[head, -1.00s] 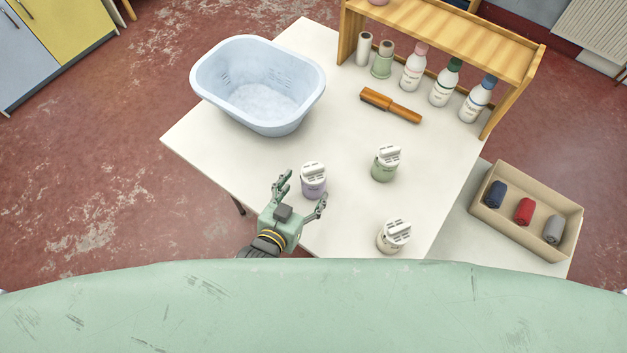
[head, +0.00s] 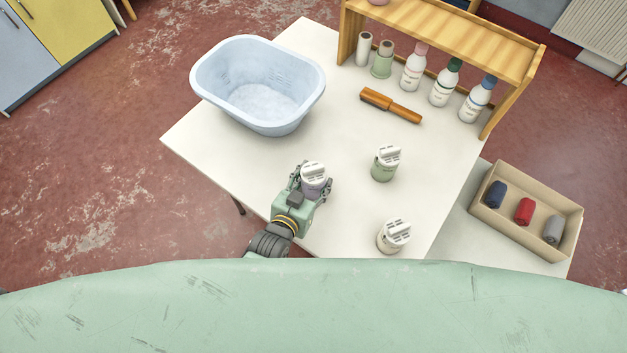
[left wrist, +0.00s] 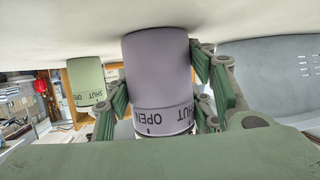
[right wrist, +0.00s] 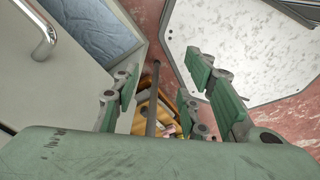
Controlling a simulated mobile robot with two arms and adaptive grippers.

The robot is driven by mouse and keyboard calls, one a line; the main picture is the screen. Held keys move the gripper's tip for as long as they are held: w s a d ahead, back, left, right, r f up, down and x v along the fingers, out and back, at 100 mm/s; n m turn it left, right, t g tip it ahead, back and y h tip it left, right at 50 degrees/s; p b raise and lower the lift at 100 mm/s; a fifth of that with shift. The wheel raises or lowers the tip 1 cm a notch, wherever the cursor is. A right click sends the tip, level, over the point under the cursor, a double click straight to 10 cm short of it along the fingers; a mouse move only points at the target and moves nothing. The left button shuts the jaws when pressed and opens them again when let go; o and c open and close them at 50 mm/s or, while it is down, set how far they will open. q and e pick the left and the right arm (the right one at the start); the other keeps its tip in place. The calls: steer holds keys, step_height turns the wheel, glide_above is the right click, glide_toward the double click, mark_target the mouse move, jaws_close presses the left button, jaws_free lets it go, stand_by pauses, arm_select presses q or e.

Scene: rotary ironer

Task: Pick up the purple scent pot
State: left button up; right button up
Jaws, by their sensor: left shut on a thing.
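The purple scent pot (head: 313,180) stands on the white table with its white slotted cap on top. My left gripper (head: 312,188) is around it from the near side, a finger on each side, shut on its body. In the left wrist view the purple pot (left wrist: 158,75) fills the space between the green finger pads and shows "SHUT" and "OPEN" marks; it appears to rest on the table. My right gripper (right wrist: 170,95) shows only in the right wrist view; its fingers are apart with nothing between them.
A green scent pot (head: 384,165) stands to the right and a cream one (head: 394,236) at the near edge. A pale blue basin (head: 210,92) is behind left. A brush (head: 391,105) and bottles by a wooden shelf (head: 440,38) are farther back. A box (head: 489,221) stands right.

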mark_target(313, 168)
arm_select(q)
steer(key=c, duration=0.4)
step_height(313, 168, up, 10)
stand_by(0.5)
step_height(313, 168, down, 7)
stand_by(0.5)
steer(key=shift+f, duration=0.1)
steer(key=shift+f, duration=1.2)
steer(key=shift+c, duration=0.2)
steer(key=shift+f, duration=0.2)
